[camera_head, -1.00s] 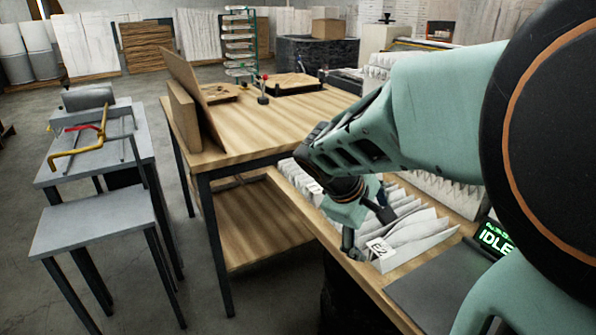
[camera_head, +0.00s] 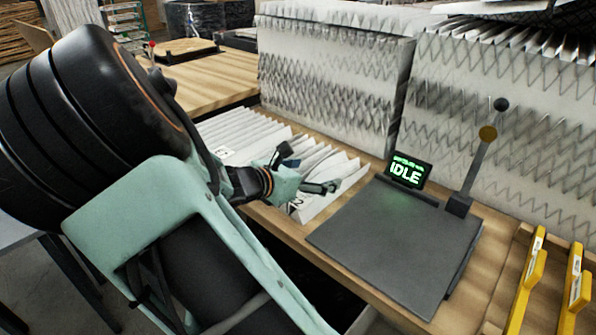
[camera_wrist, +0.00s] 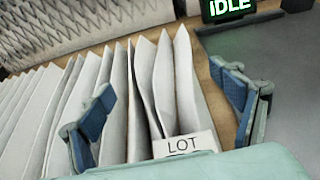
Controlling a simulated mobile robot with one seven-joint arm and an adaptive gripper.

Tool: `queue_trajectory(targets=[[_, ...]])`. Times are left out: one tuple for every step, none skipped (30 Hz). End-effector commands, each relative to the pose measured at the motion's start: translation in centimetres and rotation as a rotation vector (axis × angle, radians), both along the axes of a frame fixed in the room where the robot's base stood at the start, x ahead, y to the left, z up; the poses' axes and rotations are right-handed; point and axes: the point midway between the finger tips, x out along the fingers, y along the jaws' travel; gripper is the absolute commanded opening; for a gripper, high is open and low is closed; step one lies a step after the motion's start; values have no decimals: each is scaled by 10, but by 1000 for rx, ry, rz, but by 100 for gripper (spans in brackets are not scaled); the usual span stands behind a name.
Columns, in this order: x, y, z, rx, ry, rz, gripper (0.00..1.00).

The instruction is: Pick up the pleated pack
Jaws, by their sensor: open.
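The white pleated pack (camera_head: 316,207) lies on the wooden bench beside the grey plate, with a small label on its front end. In the wrist view the pack (camera_wrist: 143,100) shows as upright white folds with a tag reading "LOT". My gripper (camera_head: 308,170) is open over the front end of the pack. In the wrist view its blue-padded fingers (camera_wrist: 165,85) are spread, one over the folds at left and one near the grey plate at right. Nothing is seen held. My gripper hides part of the pack in the head view.
A grey plate (camera_head: 385,245) with a lit "IDLE" display (camera_head: 407,171) and a lever post (camera_head: 480,160) stands to the right. Tall pleated stacks (camera_head: 335,85) rise behind. Another labelled row of folds (camera_head: 232,135) lies at left. Yellow-handled items (camera_head: 530,280) sit at far right.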

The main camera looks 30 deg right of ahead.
Motion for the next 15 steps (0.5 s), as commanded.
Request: queue_trajectory(targets=[[1,-3,-2,0,0,0,85],[1,-4,-3,0,0,0,85],[2,-6,-4,0,0,-1,85],[3,-9,-6,-1,0,-2,85],[4,-11,-9,-1,0,-2,85],[6,-15,-12,-1,0,-2,85],[7,-19,-15,-2,0,-2,85],[9,-22,-18,-1,0,-2,85],[10,-27,-21,-2,0,-3,85],[11,-30,-23,-1,1,-3,85],[13,-34,-24,-1,0,-3,85],[14,-38,-26,-1,0,-2,85],[15,-41,-27,0,-1,-3,85],[16,-42,-28,1,-2,-2,85],[17,-44,-28,1,-2,-2,85]])
